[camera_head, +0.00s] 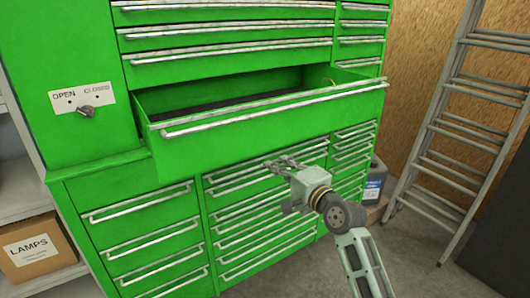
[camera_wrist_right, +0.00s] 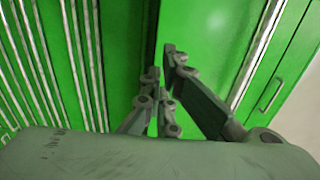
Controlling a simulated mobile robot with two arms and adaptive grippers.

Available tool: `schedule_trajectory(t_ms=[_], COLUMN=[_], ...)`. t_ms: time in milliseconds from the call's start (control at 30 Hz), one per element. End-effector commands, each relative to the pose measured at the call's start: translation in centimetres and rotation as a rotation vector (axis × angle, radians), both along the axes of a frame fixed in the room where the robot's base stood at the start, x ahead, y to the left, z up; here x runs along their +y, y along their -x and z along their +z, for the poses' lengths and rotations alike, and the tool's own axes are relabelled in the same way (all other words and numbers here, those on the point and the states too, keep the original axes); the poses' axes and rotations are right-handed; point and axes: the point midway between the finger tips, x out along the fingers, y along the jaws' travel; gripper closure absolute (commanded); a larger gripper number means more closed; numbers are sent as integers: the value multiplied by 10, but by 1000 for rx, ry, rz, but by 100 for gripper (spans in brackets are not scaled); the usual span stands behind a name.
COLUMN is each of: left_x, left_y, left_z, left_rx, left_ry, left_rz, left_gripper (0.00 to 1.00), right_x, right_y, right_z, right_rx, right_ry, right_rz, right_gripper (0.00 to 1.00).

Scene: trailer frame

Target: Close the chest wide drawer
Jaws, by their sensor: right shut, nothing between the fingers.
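The chest (camera_head: 100,185) is green metal with many drawers. Its wide drawer (camera_head: 240,128) is pulled out from the upper front, with a dark inside and a long silver handle bar (camera_head: 270,108) along its front. My right gripper (camera_head: 280,164) is just below the wide drawer's front, near its middle, with its fingers shut and empty. In the right wrist view the gripper's fingers (camera_wrist_right: 165,85) point toward green drawer surfaces; I cannot tell whether they touch. My left gripper is not in view.
Shut drawers lie above and below the open one. A ladder (camera_head: 455,130) leans against the wooden wall at the right. A dark container (camera_head: 375,183) stands beside the chest. A cardboard box marked LAMPS (camera_head: 38,245) sits on the left shelf. Grey floor (camera_head: 420,255) is clear at the lower right.

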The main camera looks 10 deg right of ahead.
Motion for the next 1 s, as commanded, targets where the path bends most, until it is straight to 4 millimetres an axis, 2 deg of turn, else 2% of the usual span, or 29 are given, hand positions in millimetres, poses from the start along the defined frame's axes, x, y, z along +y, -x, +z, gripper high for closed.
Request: schedule_trajectory(t_ms=[200,400,600,1000], left_x=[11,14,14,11], left_y=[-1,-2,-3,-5], left_z=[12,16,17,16], left_rx=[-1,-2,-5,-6], left_ry=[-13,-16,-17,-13], left_rz=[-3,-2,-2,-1], left_gripper=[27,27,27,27], right_x=[14,21,23,24], right_y=[-36,-56,-63,-63], right_z=[2,1,0,-1], right_rx=[2,1,0,1], right_ry=[0,0,1,1], right_rz=[1,1,0,0], right_gripper=[100,100,100,100])
